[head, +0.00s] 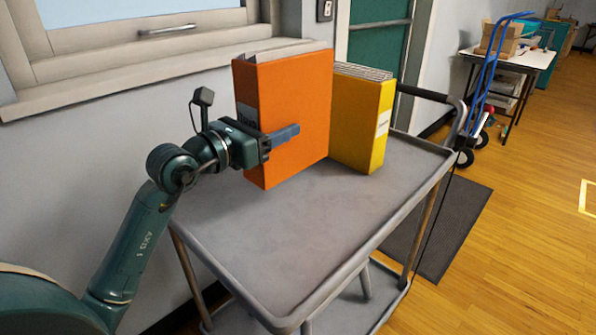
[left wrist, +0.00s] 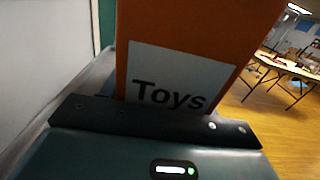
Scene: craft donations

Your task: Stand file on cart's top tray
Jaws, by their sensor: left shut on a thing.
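An orange file (head: 298,110) stands upright at the back of the grey cart's top tray (head: 300,225). In the left wrist view the orange file (left wrist: 190,35) shows a white label reading "Toys". My left gripper (head: 280,140) is shut on the orange file's spine, with one finger along its broad side. The file's lower edge is at or just above the tray; I cannot tell whether it touches. A yellow file (head: 360,120) stands upright beside it to the right, partly hidden behind it. My right gripper is not in view.
The tray's front half is bare, with a raised rim around it. A wall and window sill (head: 140,75) run close along the left. A blue hand truck (head: 490,80) and a white table (head: 515,57) stand at the back right.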

